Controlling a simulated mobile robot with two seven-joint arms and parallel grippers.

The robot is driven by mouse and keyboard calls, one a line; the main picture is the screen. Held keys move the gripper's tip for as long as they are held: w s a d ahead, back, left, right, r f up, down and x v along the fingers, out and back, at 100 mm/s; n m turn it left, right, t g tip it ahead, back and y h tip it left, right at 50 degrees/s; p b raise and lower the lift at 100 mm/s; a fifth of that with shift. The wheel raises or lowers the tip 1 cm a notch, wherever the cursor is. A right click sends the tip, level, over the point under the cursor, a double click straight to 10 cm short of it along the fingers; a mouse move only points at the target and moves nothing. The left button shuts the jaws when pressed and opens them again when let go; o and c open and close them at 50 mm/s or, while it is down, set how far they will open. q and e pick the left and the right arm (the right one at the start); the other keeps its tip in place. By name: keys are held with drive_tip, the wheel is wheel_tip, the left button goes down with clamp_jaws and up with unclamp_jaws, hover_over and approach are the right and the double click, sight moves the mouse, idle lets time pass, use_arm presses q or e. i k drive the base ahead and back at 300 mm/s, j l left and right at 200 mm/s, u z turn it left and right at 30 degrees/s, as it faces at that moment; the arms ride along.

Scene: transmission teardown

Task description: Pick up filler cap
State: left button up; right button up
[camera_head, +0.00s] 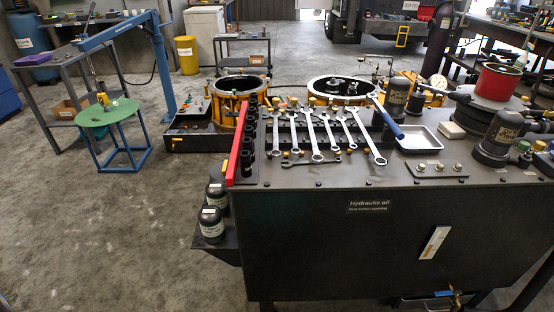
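I cannot tell for certain which part is the filler cap. A dark tank labelled "Hydraulic oil" (350,240) stands in front. On its top at the right is a black capped cylinder with a pale label (500,133). A similar black cylinder (397,96) stands farther back, behind the wrenches. Smaller black labelled canisters (211,225) sit on a low side shelf at the tank's left. Neither of my grippers shows in the head view.
Several wrenches (310,130) lie on the tank top beside a red bar (237,145). A white tray (418,140) and a red bucket (497,82) are also there. A green round stool (108,112) and blue hoist (160,70) stand left. Open floor (120,230) lies front left.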

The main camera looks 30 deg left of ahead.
sight(218, 171)
drive_tip(key=i+j+z, duration=0.15)
drive_tip(key=j+z, duration=0.2)
drive_tip(key=j, duration=0.6)
drive_tip(key=j+z, duration=0.3)
drive_tip(key=j, duration=0.6)
drive_tip(key=j+z, duration=0.35)
drive_tip(key=j, duration=0.6)
